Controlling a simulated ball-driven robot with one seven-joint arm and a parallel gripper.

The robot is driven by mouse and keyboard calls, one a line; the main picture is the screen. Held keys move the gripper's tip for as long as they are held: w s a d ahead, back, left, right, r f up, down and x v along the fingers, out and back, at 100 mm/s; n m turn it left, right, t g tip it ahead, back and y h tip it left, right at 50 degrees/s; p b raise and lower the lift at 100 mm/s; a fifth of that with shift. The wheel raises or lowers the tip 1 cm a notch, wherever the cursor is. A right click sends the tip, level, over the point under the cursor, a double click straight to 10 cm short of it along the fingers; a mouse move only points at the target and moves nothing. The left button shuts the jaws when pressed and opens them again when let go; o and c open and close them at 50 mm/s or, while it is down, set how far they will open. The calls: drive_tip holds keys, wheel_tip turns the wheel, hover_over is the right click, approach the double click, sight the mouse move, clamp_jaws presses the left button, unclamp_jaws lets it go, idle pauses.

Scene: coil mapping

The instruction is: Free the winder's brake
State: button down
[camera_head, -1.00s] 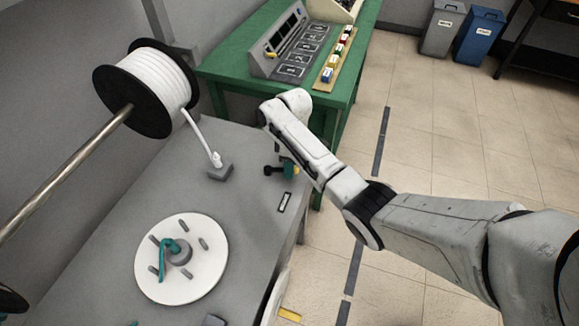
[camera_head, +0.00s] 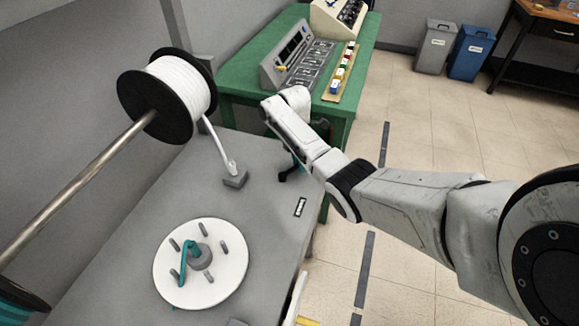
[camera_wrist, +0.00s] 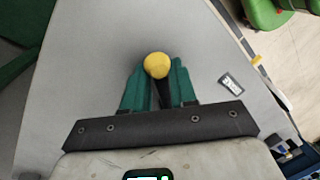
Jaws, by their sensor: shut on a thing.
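The brake lever is black with a round yellow knob (camera_wrist: 156,65). In the wrist view the knob stands between the two green fingers of my gripper (camera_wrist: 157,82). The fingers are shut on the lever, with its black stem between them. In the head view a dark part of the lever (camera_head: 287,175) shows at the bench's right edge, and my forearm hides most of the gripper. The winder's round white plate (camera_head: 225,286) with several grey pegs and a teal crank (camera_head: 183,262) lies at the front of the grey bench (camera_head: 130,235).
A small label (camera_head: 300,206) is on the bench near the lever. A spool of white wire (camera_head: 180,85) hangs on a metal rod, its end in a grey block (camera_head: 236,178). A green table (camera_head: 240,82) with a control panel stands behind.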

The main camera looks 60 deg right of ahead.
drive_tip(key=w+n, duration=0.1)
drive_tip(key=n, duration=0.1)
drive_tip(key=w+n+b, duration=0.1)
drive_tip(key=shift+w+d+n+h, duration=0.15)
drive_tip(key=shift+d+n+h, duration=0.25)
drive_tip(key=shift+w+n+h+b, duration=0.2)
drive_tip(key=shift+w+n, duration=0.4)
drive_tip(key=shift+n, duration=0.35)
drive_tip(key=shift+w+n+h+b, duration=0.2)
drive_tip(key=shift+w+n, duration=0.35)
drive_tip(key=shift+n, duration=0.4)
drive_tip(key=c, duration=1)
unclamp_jaws()
drive_tip(key=shift+a, duration=0.1)
drive_tip(key=shift+o, duration=0.2)
drive_tip(key=shift+r, duration=0.1)
wheel_tip(320, 180, up, 10)
drive_tip(key=w, duration=0.2)
drive_tip(key=shift+a+r, duration=0.15)
drive_tip(key=shift+r, duration=0.1)
drive_tip(key=shift+f, duration=0.1)
